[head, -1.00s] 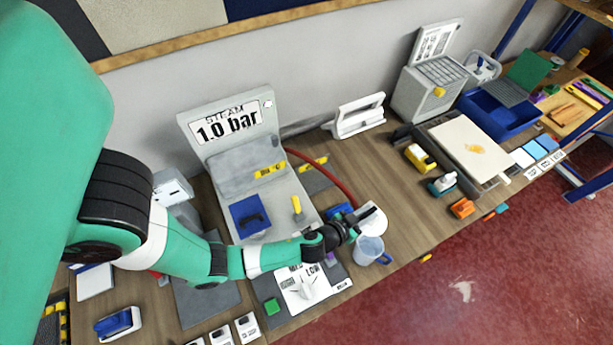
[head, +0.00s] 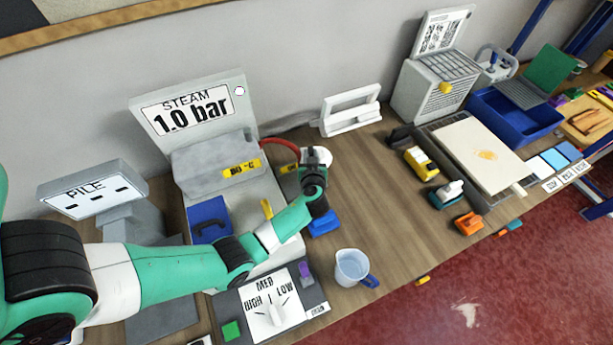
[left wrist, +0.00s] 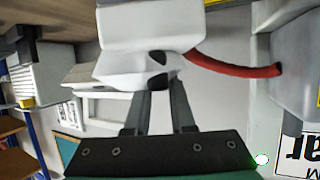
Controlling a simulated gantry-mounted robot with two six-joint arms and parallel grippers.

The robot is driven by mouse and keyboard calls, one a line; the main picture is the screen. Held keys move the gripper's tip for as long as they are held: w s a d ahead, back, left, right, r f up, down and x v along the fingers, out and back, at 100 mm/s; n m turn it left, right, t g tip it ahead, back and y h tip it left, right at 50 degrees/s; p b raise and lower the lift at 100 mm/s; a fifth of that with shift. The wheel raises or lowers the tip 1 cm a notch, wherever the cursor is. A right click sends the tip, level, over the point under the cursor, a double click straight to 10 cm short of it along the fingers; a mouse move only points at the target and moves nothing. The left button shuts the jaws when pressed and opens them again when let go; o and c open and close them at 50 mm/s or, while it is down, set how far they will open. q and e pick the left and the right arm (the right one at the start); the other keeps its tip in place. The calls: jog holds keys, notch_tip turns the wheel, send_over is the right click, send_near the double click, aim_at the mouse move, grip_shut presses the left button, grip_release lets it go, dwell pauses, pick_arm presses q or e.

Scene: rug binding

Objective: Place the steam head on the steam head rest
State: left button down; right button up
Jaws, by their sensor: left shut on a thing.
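The white steam head (head: 321,155) is in my left gripper (head: 316,170), with a red hose (head: 280,144) running from it to the steam unit. In the left wrist view the steam head (left wrist: 140,66) fills the upper middle, and the fingers of my left gripper (left wrist: 158,95) are closed on it. A yellow label (head: 289,168) shows behind the gripper, beside the steam unit. The grey pad there, which may be the steam head rest, is mostly hidden by my arm. I cannot tell whether the steam head touches it. My right gripper is not seen.
The steam unit (head: 190,110) reads 1.0 bar and stands left of the gripper.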

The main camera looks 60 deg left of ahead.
pick_arm(q)
notch_tip(320, 180, down, 8)
jog(key=b, duration=0.6)
jog(key=shift+r, duration=0.45)
jog(key=shift+f, duration=0.15)
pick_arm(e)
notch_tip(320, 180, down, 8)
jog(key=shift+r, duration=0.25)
pick_arm(q)
jog(key=c, duration=0.8)
grip_release()
jog(key=shift+o, duration=0.2)
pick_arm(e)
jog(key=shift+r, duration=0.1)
